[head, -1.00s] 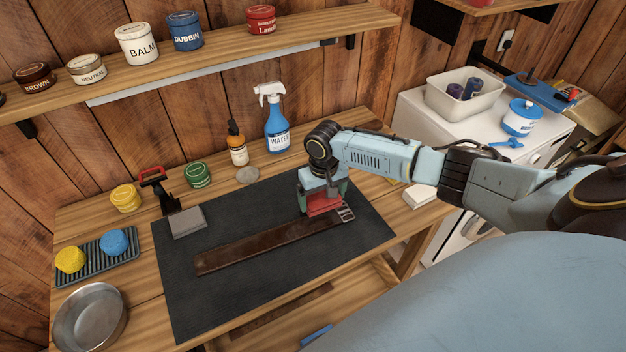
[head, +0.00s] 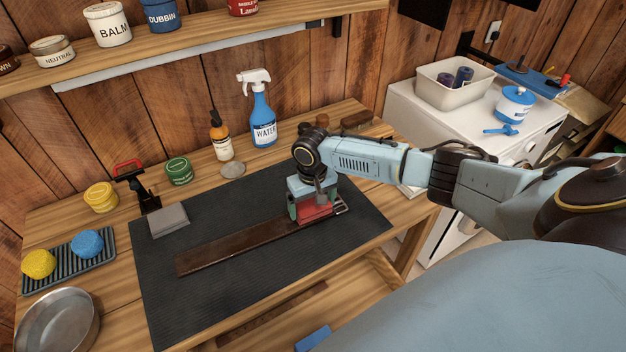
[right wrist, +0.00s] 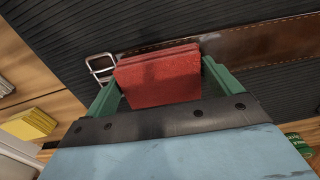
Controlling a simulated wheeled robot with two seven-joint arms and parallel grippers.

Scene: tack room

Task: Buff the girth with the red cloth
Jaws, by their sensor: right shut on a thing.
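The girth (head: 232,246) is a long brown leather strap lying on the dark mat (head: 190,300), with a metal buckle (right wrist: 101,67) at its right end. My right gripper (head: 316,207) is shut on the red cloth (right wrist: 160,76), a folded red block between its green fingers. The cloth sits over the girth close to the buckle; whether it presses on the leather I cannot tell. In the right wrist view the girth (right wrist: 250,43) runs off to the right behind the cloth, with a pale mark on it. My left gripper is not in view.
A sponge tray (head: 70,265) and metal bowl (head: 58,322) are at left. The mat's front is clear.

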